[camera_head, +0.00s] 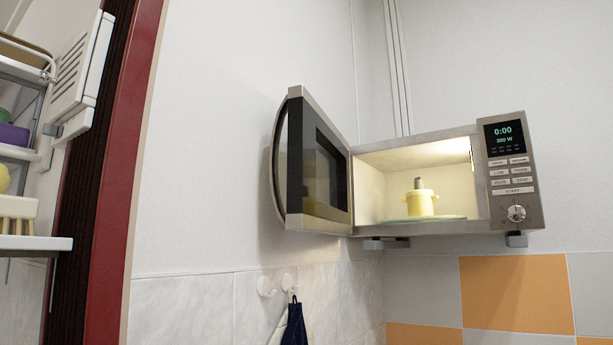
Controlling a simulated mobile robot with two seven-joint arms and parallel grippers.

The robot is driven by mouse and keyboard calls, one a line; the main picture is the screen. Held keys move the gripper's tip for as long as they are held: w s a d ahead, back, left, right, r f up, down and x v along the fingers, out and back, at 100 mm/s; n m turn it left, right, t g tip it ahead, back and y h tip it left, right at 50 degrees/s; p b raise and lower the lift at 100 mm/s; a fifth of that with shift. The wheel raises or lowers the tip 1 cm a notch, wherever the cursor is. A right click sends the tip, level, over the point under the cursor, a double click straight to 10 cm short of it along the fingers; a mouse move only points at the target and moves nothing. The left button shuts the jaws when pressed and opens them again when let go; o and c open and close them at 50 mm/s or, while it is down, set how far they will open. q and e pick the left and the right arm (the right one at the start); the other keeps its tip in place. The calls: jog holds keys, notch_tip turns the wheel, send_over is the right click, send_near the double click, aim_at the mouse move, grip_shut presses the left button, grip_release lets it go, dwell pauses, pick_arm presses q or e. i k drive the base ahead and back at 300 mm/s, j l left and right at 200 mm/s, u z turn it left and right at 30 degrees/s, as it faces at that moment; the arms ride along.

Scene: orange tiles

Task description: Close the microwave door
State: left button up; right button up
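The microwave (450,138) is mounted high against the back wall near the corner, with a lit cavity and a control panel (509,160) reading 0:00 on its right side. Its door (318,165) is hinged on the left and stands wide open, swung out toward me. A yellow pot-like container (420,203) with a grey top sits inside on the turntable plate (392,220). Neither of my grippers shows in the head view.
A red door frame (120,170) and a shelf unit (30,242) with several items stand at the left. Wall hooks (288,282) with a dark cloth (294,325) hang below the microwave door. The space in front of the microwave looks clear.

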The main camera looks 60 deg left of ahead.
aim_at(319, 175)
jog(key=k+j+u, duration=0.45)
jog(key=k+j, duration=0.15)
jog(key=j, duration=0.15)
jog(key=k+j+u, duration=0.25)
jog(key=j, duration=0.15)
jog(key=k+j+u, duration=0.2)
jog(key=j, duration=0.3)
jog(key=i+l+u, duration=0.1)
jog(key=l, duration=0.3)
jog(key=i+l+u, duration=0.15)
jog(key=l, duration=0.25)
jog(key=i+l+u, duration=0.1)
jog(key=l, duration=0.3)
jog(key=i+l+u, duration=0.1)
jog(key=l, duration=0.35)
jog(key=i+l+u, duration=0.15)
jog(key=l, duration=0.3)
jog(key=i, duration=0.05)
